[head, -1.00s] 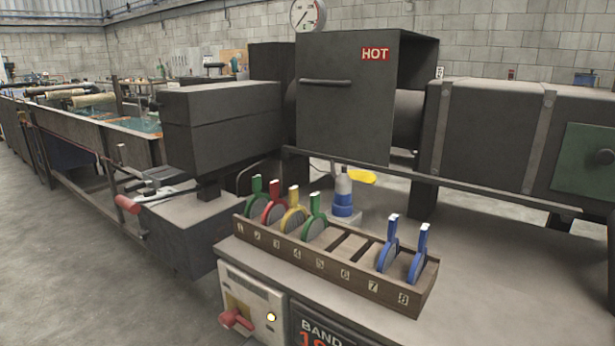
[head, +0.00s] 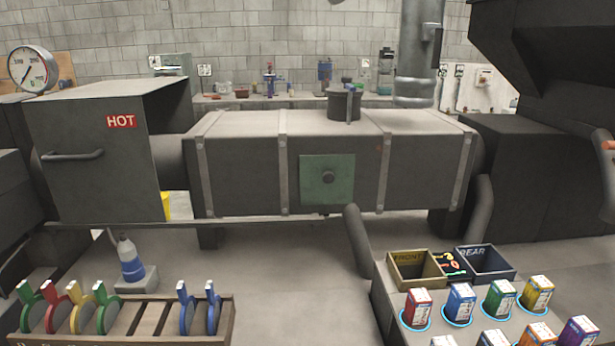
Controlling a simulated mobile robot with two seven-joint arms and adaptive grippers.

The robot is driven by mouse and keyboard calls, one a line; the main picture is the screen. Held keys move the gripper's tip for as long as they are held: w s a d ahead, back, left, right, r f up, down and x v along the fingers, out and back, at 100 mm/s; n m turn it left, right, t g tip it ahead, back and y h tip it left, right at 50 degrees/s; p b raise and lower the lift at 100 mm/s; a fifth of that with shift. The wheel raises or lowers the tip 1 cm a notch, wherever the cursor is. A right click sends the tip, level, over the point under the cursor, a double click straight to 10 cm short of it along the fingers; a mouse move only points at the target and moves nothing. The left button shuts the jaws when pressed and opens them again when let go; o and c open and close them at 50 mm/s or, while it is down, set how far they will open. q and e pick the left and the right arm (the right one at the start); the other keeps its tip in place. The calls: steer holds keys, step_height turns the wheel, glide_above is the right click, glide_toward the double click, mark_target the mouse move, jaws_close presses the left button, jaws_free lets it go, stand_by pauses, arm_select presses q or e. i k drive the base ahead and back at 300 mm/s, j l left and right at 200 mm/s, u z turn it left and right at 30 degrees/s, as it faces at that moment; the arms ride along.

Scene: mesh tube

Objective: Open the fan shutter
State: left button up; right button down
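No part is plainly marked as the fan shutter, and I cannot tell which one it is. A short dark cylinder (head: 344,104) with a small blue-topped fitting stands on top of the housing. A grey vertical pipe (head: 413,45) with a dark box on its side rises behind it. Neither of my grippers shows in the head view.
A dark box marked HOT (head: 90,165) with a bar handle stands left. A wooden rack (head: 228,325) of coloured discs and a blue-and-white bottle (head: 130,260) are at lower left. Small open bins (head: 417,268) and several coloured cartons (head: 460,303) fill the lower right.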

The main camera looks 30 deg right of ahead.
mark_target(325, 179)
steer(key=z, duration=1.2)
steer(key=l, duration=0.35)
